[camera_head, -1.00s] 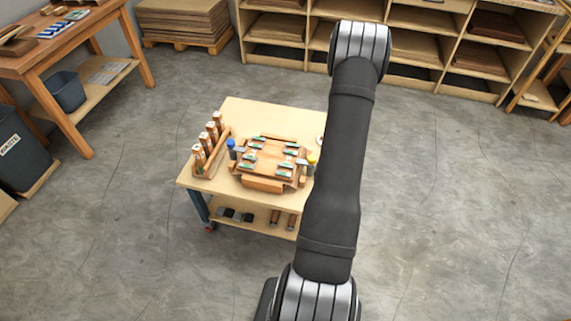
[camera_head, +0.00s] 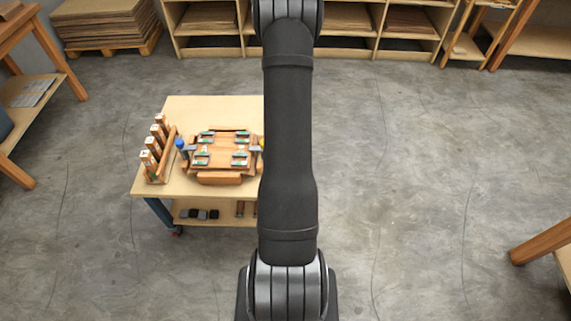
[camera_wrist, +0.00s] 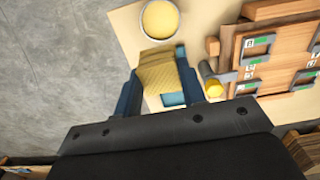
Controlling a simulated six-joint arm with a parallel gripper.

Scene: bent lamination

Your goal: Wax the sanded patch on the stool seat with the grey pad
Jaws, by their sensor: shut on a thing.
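In the wrist view my gripper (camera_wrist: 157,71) is shut on a yellow-tan ribbed block (camera_wrist: 155,79), held between its two dark blue fingers. The block looks yellow, not grey. It is over the table top, just below a round dish with yellow contents (camera_wrist: 159,20); I cannot tell whether it touches the table. In the head view my arm hides the gripper and this side of the table. I cannot identify a stool seat or a sanded patch.
A wooden form with several clamps (camera_head: 222,160) stands on the worktable (camera_head: 200,107), near the gripper's right in the wrist view. A yellow-capped clamp end (camera_wrist: 213,88) is close by. Floor right of my arm is open.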

